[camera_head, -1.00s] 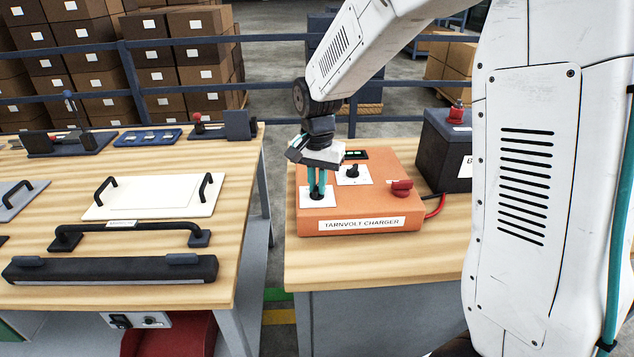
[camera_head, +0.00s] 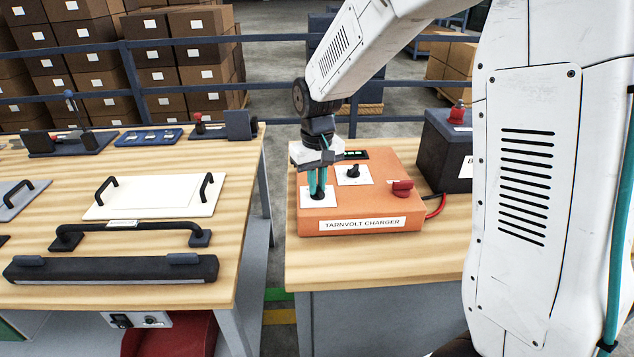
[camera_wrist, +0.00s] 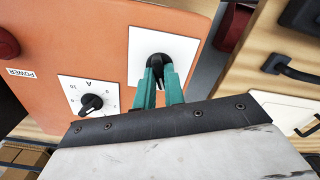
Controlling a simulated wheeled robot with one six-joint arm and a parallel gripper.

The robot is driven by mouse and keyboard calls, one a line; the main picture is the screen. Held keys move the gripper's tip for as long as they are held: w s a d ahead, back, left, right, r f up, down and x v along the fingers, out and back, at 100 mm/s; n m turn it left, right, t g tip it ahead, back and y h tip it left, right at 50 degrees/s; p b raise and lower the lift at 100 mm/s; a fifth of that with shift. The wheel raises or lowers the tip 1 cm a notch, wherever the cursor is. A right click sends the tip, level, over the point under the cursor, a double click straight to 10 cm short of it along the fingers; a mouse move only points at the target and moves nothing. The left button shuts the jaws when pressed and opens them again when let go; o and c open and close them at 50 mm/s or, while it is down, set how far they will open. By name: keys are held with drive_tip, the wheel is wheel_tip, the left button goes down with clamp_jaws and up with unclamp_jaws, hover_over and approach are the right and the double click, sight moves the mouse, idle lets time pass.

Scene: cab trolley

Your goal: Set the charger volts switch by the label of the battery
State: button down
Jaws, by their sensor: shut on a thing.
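The orange charger (camera_head: 340,214), labelled TARNVOLT CHARGER, stands on the right bench. My gripper (camera_head: 317,192) points down at its left front, with its teal fingers shut on a black knob on a white plate. In the wrist view the knob (camera_wrist: 157,62) sits between the fingertips; the plate's markings are not readable there. A second black knob (camera_head: 352,172) on another white plate is apart from my gripper; its scale in the wrist view is marked A. A dark battery (camera_head: 445,140) with a red terminal stands behind right; its white label (camera_head: 466,167) is mostly hidden by my arm.
A red power knob (camera_head: 402,187) is at the charger's right, with a red cable (camera_head: 437,207) beside it. The left bench (camera_head: 245,215) holds a white handled panel (camera_head: 150,197) and a black bar (camera_head: 110,269). A blue rail (camera_head: 270,86) runs behind.

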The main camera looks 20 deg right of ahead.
drive_tip(key=shift+n, duration=0.5)
drive_tip(key=c, duration=1.5)
unclamp_jaws()
wheel_tip(320, 180, up, 8)
drive_tip(key=shift+f, duration=0.1)
